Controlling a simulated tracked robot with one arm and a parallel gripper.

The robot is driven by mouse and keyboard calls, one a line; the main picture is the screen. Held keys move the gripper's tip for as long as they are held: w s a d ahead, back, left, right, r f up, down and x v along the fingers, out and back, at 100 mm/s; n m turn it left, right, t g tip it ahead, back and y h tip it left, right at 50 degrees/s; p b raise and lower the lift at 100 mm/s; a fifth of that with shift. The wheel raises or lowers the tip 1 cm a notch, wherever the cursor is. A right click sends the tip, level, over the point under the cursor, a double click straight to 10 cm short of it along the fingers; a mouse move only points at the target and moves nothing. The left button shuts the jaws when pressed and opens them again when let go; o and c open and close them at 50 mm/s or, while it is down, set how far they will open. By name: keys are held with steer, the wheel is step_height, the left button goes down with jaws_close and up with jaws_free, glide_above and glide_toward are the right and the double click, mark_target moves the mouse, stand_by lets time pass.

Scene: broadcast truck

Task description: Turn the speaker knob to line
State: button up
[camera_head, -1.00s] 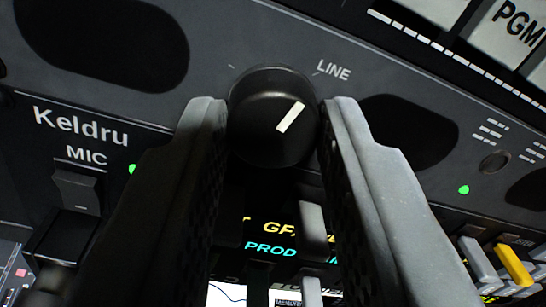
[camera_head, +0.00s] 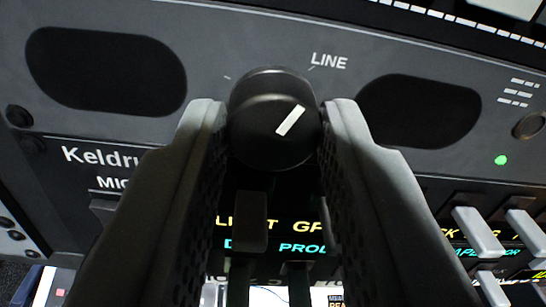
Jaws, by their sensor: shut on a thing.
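The speaker knob (camera_head: 258,145) is a round black knob with a white pointer bar on its face, standing out from a dark grey panel. Its bar points to the upper right, roughly toward the tick beside the white LINE label (camera_head: 328,61). I cannot tell whether the two line up exactly. My gripper (camera_head: 273,122) is shut on the knob, one grey finger against its left side and one against its right. Another faint tick (camera_head: 227,78) shows at the knob's upper left. The fingers hide part of the panel below.
Dark oval speaker openings (camera_head: 105,72) and (camera_head: 418,110) lie on either side of the knob. A panel marked Keldru is at the left. Grey keys (camera_head: 478,232) and lit yellow and cyan text sit below. A green light (camera_head: 501,160) glows at the right.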

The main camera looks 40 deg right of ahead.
steer(key=shift+r+m+p, duration=0.2)
steer(key=shift+m+p, duration=0.1)
steer(key=shift+m, duration=0.7)
steer(key=shift+f+m+p, duration=0.1)
steer(key=shift+m+p, duration=0.25)
steer(key=shift+m, duration=0.65)
steer(key=shift+d, duration=0.1)
steer(key=o, duration=1)
steer(key=shift+s+a, duration=0.4)
steer(key=b+v, duration=0.3)
steer(key=v, duration=0.9)
steer(key=shift+s+a, duration=0.15)
steer(key=shift+s, duration=0.1)
